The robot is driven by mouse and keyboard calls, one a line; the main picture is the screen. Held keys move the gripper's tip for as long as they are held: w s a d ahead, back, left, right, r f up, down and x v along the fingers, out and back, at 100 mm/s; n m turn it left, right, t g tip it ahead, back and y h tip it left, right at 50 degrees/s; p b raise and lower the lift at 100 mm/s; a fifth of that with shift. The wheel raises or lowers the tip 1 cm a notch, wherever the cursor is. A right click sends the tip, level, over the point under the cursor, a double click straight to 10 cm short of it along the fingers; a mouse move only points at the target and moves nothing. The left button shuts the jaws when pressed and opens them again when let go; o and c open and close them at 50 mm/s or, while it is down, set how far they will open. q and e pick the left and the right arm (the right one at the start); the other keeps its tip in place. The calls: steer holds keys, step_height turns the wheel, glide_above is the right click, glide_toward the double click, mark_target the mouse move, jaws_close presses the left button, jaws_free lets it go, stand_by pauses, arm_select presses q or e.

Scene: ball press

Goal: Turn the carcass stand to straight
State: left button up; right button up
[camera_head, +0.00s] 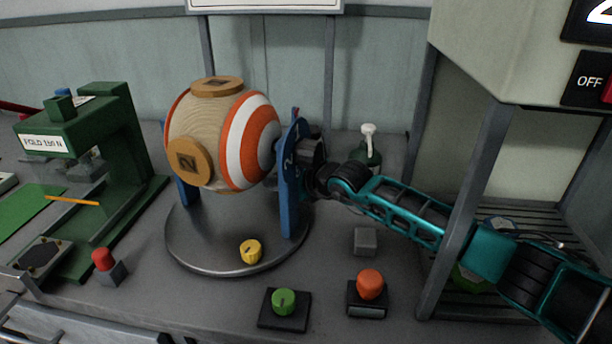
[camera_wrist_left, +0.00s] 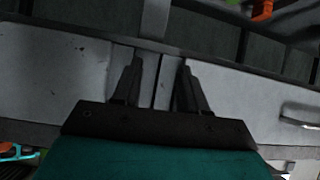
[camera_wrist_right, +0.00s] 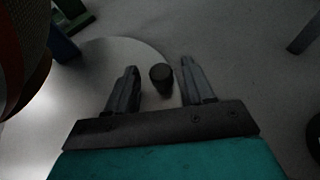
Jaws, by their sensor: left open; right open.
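The carcass stand is a round grey metal turntable (camera_head: 190,248) with blue uprights (camera_head: 292,195) at left and right. A ball with orange and white stripes, bare tan panels and wooden discs (camera_head: 205,130) sits between the uprights. My right gripper (camera_head: 308,152) is at the outer side of the right upright, partly hidden in the head view. In the right wrist view it is open, with a dark round knob (camera_wrist_right: 161,78) between and a little beyond its fingers; contact cannot be told. My left gripper (camera_wrist_left: 160,68) is open and empty before a grey cabinet front, outside the head view.
A green press (camera_head: 110,130) stands left. A yellow knob (camera_head: 250,251) is at the turntable's front. A green knob (camera_head: 284,301), an orange button (camera_head: 370,284) and a red button (camera_head: 103,259) stand nearer. A bottle (camera_head: 368,150) and a grey post (camera_head: 466,210) are right.

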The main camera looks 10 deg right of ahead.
steer(key=p+v, duration=0.1)
steer(key=v, duration=1)
steer(key=shift+c, duration=0.3)
